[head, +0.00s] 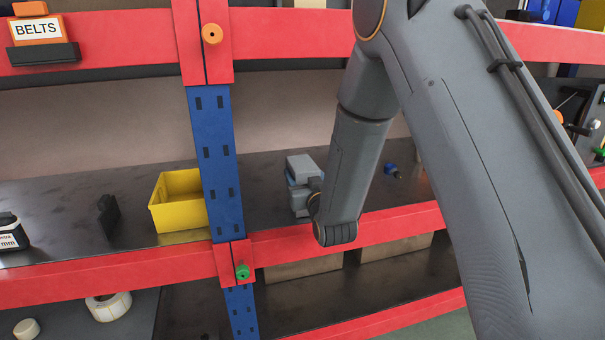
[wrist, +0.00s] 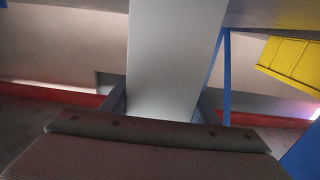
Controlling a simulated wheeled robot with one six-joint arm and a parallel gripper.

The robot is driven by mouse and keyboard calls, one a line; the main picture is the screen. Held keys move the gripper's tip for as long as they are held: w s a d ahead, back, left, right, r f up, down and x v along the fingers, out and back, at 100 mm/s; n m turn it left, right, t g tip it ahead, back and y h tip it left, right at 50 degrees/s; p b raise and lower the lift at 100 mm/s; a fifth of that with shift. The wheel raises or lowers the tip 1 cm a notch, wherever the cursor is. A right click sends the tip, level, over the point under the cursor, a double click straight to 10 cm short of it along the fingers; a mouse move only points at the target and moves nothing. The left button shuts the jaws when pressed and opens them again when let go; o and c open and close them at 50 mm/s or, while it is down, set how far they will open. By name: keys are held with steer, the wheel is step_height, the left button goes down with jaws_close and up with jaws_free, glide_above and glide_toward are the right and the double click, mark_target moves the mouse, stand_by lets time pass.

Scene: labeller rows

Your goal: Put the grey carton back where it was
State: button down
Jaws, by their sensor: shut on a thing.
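The grey carton (head: 301,162) shows in the head view above the middle shelf, just right of the blue upright. My gripper (head: 303,186) is shut on it, and my wrist hides part of both. In the wrist view, the carton (wrist: 172,55) is a plain light grey face running up between the two fingers of my gripper (wrist: 163,103). Whether the carton's lower end touches the shelf cannot be told.
The middle shelf (head: 265,190) has a red front beam. A yellow bin (head: 177,204) stands left of the blue upright (head: 217,155). A black bracket (head: 108,216) stands farther left. A small blue item (head: 391,169) lies right of my wrist, with bare shelf around it.

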steer(key=shift+f, duration=0.1)
stand_by(0.3)
steer(key=c, duration=0.7)
jaws_free()
steer(key=b+v, duration=0.5)
steer(key=v, duration=0.7)
steer(key=shift+s, duration=0.15)
